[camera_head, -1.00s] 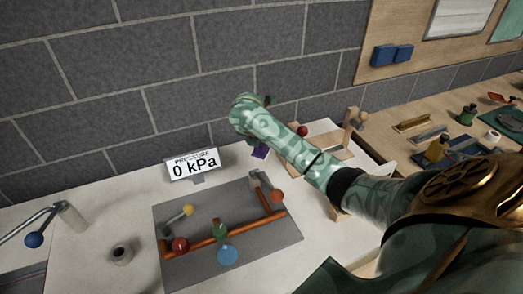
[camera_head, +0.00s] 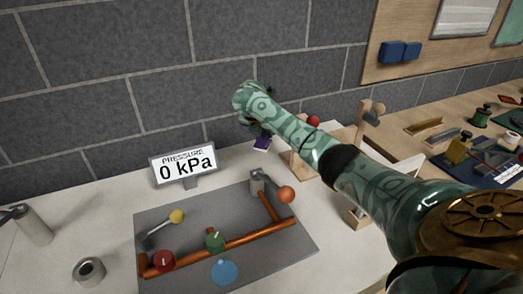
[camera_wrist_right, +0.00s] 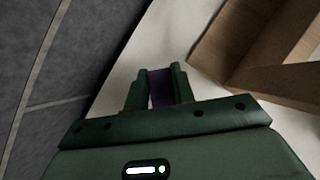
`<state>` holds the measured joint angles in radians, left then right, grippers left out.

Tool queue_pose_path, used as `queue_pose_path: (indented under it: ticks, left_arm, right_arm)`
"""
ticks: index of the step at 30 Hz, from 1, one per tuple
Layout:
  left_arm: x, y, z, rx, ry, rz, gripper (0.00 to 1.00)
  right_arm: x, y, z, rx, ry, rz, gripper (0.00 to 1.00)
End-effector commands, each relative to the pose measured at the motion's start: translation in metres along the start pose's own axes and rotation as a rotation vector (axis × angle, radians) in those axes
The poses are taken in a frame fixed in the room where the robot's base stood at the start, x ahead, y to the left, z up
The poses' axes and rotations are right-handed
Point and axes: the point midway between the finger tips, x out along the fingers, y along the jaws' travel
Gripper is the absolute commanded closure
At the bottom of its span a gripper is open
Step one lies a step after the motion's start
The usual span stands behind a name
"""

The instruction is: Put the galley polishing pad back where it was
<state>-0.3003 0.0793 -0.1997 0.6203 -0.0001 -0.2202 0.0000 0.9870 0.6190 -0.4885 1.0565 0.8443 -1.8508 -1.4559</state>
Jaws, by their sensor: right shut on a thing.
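The polishing pad looks to be the small purple piece (camera_head: 262,143) at the end of my right arm in the head view. In the right wrist view the purple piece (camera_wrist_right: 161,88) sits between the two fingers. My right gripper (camera_wrist_right: 160,76) is shut on it and holds it over the white counter (camera_head: 110,205), near the block wall. In the head view my arm hides most of the right gripper (camera_head: 262,134). A wooden stand (camera_head: 362,140) is to the right of the held piece. My left gripper is not in view.
A grey panel (camera_head: 180,222) with orange pipes and coloured knobs lies in front. A pressure display (camera_head: 186,164) reads 0 kPa. A grey cylinder (camera_head: 89,271) stands at the left. A wooden bench (camera_head: 405,130) with tools is at the right. The block wall (camera_head: 180,80) is close behind.

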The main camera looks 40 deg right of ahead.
Motion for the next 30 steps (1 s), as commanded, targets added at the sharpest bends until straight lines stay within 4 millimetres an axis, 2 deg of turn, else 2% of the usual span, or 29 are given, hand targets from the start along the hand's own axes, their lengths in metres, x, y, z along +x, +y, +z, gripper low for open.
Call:
queue_pose_path:
  ticks: [1, 9, 15, 26, 27, 29, 30]
  left_arm:
    - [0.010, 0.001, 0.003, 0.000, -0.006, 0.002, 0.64]
    - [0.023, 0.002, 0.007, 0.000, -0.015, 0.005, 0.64]
    - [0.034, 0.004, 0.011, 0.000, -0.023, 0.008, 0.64]
    - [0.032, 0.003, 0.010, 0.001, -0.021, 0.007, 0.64]
    - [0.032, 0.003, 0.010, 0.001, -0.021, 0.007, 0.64]
    - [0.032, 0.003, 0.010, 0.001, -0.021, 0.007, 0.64]
    - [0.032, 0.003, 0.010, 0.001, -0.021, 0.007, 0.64]
  right_arm:
    - [0.013, 0.002, -0.003, 0.000, 0.002, -0.003, 1.00]
    - [0.030, 0.008, 0.001, 0.000, 0.000, 0.000, 1.00]
    - [0.055, 0.007, -0.015, -0.003, 0.000, -0.001, 1.00]
    - [0.056, 0.007, -0.015, -0.001, -0.001, 0.000, 1.00]
    - [0.056, 0.007, -0.015, -0.001, -0.001, 0.000, 0.67]
    - [0.056, 0.007, -0.015, -0.001, -0.001, 0.001, 0.53]
    - [0.056, 0.007, -0.015, -0.001, -0.001, 0.001, 0.53]
